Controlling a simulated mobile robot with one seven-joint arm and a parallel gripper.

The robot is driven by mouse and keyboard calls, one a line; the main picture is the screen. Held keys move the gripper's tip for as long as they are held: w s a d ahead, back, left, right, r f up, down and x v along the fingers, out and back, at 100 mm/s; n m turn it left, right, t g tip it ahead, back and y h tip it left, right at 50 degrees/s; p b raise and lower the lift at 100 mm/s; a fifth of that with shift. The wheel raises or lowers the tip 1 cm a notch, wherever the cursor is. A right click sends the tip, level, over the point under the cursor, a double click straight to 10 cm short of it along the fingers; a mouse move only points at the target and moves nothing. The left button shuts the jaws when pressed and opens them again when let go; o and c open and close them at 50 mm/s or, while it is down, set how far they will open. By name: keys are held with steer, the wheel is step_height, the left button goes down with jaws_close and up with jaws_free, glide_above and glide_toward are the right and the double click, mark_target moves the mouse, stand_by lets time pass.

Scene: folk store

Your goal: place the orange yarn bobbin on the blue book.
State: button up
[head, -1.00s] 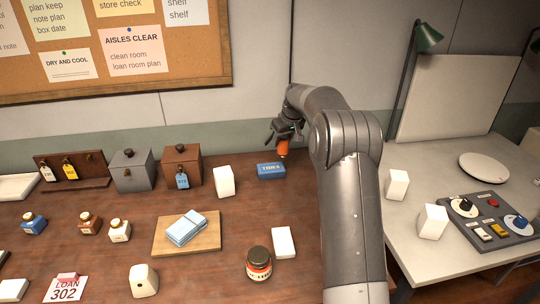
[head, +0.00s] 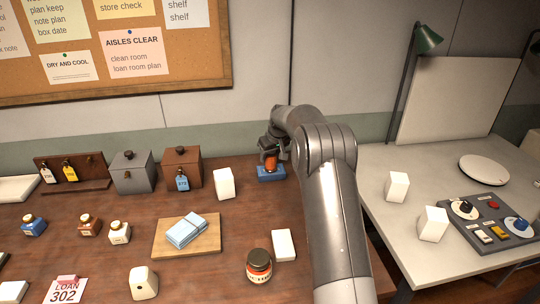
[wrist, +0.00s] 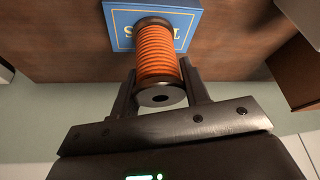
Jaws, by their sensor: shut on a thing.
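The orange yarn bobbin (wrist: 158,52) has dark end flanges and stands between the two fingers of my gripper (wrist: 160,92) in the wrist view. My gripper is shut on it. The blue book (wrist: 183,13), with yellow lettering and a yellow border, lies beyond the bobbin's far end. In the head view the bobbin (head: 270,162) is upright over the blue book (head: 271,176) near the back of the brown table, with my gripper (head: 270,154) around it. I cannot tell whether the bobbin's lower end touches the book.
A white block (head: 225,183) stands just left of the book. The brown box (head: 181,174) and grey box (head: 132,172) are farther left. The wall is close behind.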

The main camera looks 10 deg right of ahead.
steer(key=o, duration=1)
steer(key=shift+f, duration=0.1)
steer(key=shift+c, duration=0.2)
steer(key=s+r, duration=1.6)
steer(key=r, duration=0.4)
steer(key=s+r+m+h, duration=0.15)
steer(key=s+r, duration=0.25)
steer(key=s, duration=0.9)
steer(key=s+f+m, duration=0.1)
steer(key=s+f, duration=0.2)
steer(key=s, duration=1)
steer(key=s+f+m+t, duration=0.1)
steer(key=s+f, duration=0.3)
steer(key=s, duration=0.8)
steer(key=shift+s+d+f+m, duration=0.15)
steer(key=shift+s+f+m, duration=0.2)
steer(key=shift+m, duration=0.1)
steer(key=shift+r, duration=0.1)
